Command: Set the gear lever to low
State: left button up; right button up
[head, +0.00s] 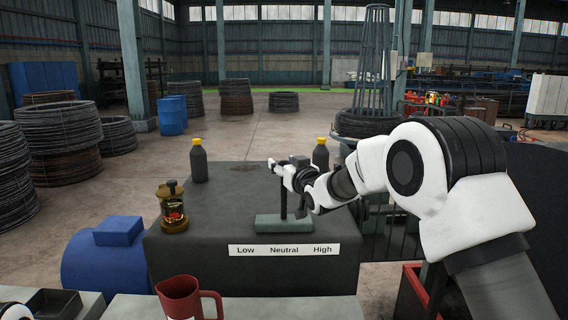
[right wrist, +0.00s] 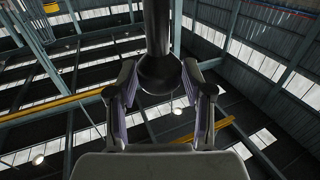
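The gear lever (head: 283,201) is a dark rod that stands about upright on a grey-green base (head: 284,222), above the word Neutral. In the right wrist view its rod (right wrist: 157,28) ends in a dark round knob (right wrist: 158,74). My right gripper (head: 280,168) reaches in from the right at the lever's upper end. It also shows in the right wrist view (right wrist: 160,80), with a finger on each side of the knob. Whether the fingers press on the knob cannot be told. The label plate (head: 284,250) reads Low, Neutral, High from left to right. My left gripper is not in view.
The lever base is on a dark bench (head: 225,215). A brass lantern-like item (head: 172,208) and a dark yellow-capped bottle (head: 198,160) stand to the left, another bottle (head: 321,153) behind the arm. A red mug (head: 180,298) is at the front. The bench between lantern and lever is clear.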

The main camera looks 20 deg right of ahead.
jog(key=shift+s, duration=0.1)
grip_shut()
